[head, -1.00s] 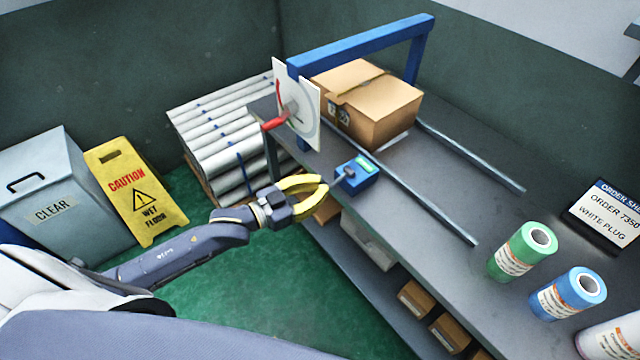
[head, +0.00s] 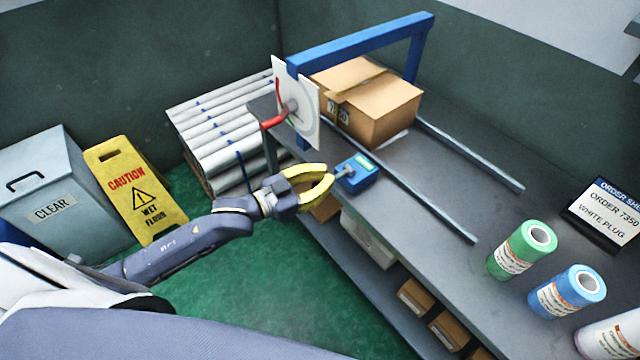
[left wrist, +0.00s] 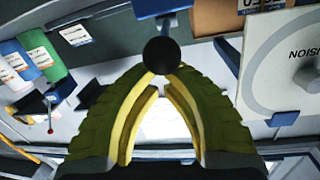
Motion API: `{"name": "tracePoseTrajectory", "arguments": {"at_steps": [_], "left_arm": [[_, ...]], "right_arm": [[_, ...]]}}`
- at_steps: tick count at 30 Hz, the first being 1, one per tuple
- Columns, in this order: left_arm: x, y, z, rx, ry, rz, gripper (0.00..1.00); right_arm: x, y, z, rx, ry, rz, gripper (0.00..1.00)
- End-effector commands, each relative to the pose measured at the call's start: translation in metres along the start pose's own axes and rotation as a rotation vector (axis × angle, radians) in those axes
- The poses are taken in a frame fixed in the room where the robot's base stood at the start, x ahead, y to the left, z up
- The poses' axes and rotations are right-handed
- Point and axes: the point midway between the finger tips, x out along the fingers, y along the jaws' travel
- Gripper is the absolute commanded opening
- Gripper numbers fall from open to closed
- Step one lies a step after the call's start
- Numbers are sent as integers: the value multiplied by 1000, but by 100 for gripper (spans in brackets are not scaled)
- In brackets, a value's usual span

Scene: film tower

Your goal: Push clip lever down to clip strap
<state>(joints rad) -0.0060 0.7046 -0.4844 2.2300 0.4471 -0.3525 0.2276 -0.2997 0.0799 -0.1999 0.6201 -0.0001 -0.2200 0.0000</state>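The blue clip box (head: 357,177) with a green label sits at the near edge of the grey bench. Its short lever with a dark knob (head: 341,174) points left toward my left gripper (head: 333,175). The gripper's curved yellow fingers come together at the tips, right beside the knob. In the left wrist view the round black knob (left wrist: 161,55) lies at the tips of my left gripper (left wrist: 163,80), with blue clip body (left wrist: 158,8) beyond it. I cannot tell whether the fingers touch the knob. No strap can be made out. My right gripper is out of view.
A cardboard box (head: 372,105) stands under a blue frame (head: 360,43). Green (head: 521,250) and blue (head: 567,292) film rolls stand at right.

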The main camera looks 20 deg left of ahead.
Motion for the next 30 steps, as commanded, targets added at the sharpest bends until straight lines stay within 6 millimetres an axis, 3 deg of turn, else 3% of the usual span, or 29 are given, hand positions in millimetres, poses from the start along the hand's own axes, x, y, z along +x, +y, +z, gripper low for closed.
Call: {"name": "tracePoseTrajectory", "arguments": {"at_steps": [1, 21, 30], "left_arm": [[2, 0, -8, 1, 5, 0, 0], [-76, 3, 20, 0, -1, 0, 0], [-92, 3, 25, 0, 2, 0, 0]], "right_arm": [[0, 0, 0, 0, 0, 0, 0], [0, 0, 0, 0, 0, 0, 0], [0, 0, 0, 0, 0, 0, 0]]}}
